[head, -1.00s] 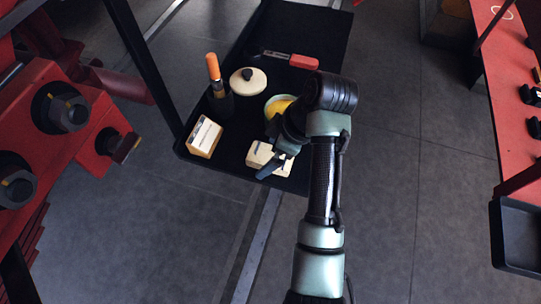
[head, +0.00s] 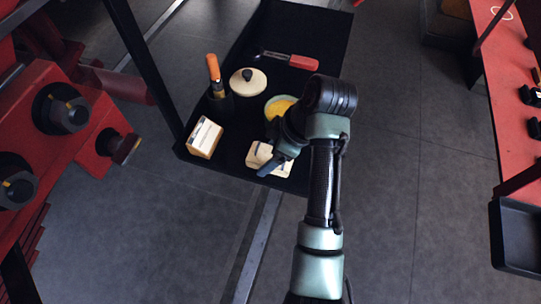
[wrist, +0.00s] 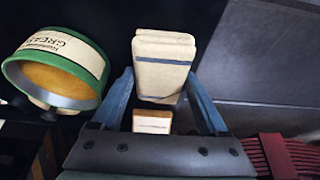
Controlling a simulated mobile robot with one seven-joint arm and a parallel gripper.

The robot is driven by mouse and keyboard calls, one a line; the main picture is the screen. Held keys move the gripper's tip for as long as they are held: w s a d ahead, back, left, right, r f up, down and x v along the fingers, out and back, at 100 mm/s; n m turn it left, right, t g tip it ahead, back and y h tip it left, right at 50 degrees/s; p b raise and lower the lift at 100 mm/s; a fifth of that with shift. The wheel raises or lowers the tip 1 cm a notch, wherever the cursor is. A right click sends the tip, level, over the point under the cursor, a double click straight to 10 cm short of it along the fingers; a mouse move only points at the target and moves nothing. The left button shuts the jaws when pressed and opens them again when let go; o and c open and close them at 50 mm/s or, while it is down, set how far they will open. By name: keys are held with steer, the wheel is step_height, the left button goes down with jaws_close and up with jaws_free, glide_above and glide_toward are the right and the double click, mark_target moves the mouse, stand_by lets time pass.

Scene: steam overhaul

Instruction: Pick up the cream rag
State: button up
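The cream rag (head: 268,158) is a folded pad with dark bands, lying near the front edge of the black tray (head: 222,165). In the wrist view the rag (wrist: 163,62) shows a blue-grey stripe and lies between the tips of my gripper's two blue fingers. My gripper (wrist: 160,78) is open, with a finger on each side of the rag. Whether either finger touches it I cannot tell. In the head view my gripper (head: 273,160) is over the rag and hides part of it.
A grease tin (wrist: 60,68) with a green rim is close to my left finger in the wrist view. On the tray are a small box (head: 205,138), an orange-handled tool (head: 213,68), a lidded cream item (head: 248,82) and a red-handled tool (head: 303,62).

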mark_target(270, 156)
steer(key=c, duration=0.8)
step_height(270, 156, up, 11)
steer(key=p, duration=0.4)
steer(key=shift+f, duration=0.2)
steer(key=shift+c, duration=0.2)
